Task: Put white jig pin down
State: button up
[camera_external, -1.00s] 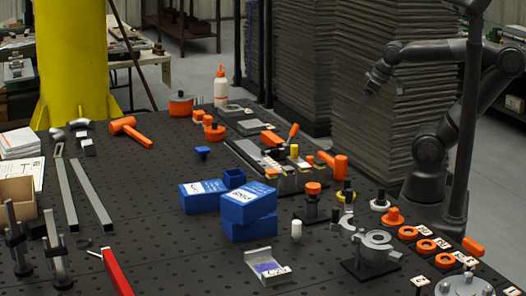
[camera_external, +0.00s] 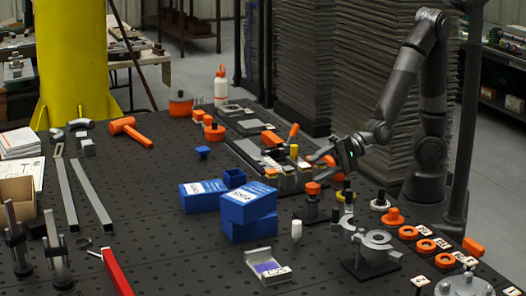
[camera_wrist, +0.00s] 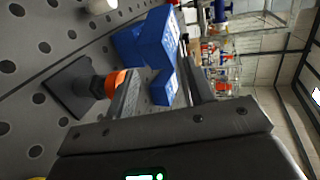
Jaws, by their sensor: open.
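The white jig pin (camera_external: 296,229) stands upright on the dark perforated table, right of the stacked blue boxes. A white piece at the top edge of the wrist view (camera_wrist: 101,5) is probably the same pin, cut off by the frame. My gripper (camera_external: 318,157) is open and empty, above the table behind the pin and apart from it. Its fingers (camera_wrist: 160,88) also show in the wrist view, beside an orange-topped clamp.
Blue boxes (camera_external: 248,203) stand left of the pin. The orange-topped black clamp (camera_external: 312,200) stands close below my gripper. A grey metal bracket (camera_external: 268,268) lies in front, and a round grey fixture (camera_external: 376,243) stands at right.

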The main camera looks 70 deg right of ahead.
jog(key=s+a+f+m, duration=0.3)
jog(key=a+f+m, duration=0.15)
jog(key=m, duration=0.25)
jog(key=m+g, duration=0.1)
jog(key=m, duration=0.7)
send_near(293, 231)
jog(key=d+f, duration=0.1)
jog(key=s+d+f, duration=0.1)
jog(key=d, duration=0.1)
jog(key=shift+s+f, duration=0.35)
jog(key=shift+a+f+m, duration=0.1)
jog(key=shift+f+m, duration=0.35)
jog(key=shift+m, duration=0.35)
jog(key=shift+g, duration=0.3)
jog(key=w+a, duration=0.2)
jog(key=a, duration=0.1)
jog(key=w+a, duration=0.5)
jog(key=a, duration=0.2)
jog(key=shift+w, duration=0.15)
jog(key=shift+w+a+f, duration=0.25)
grip_shut()
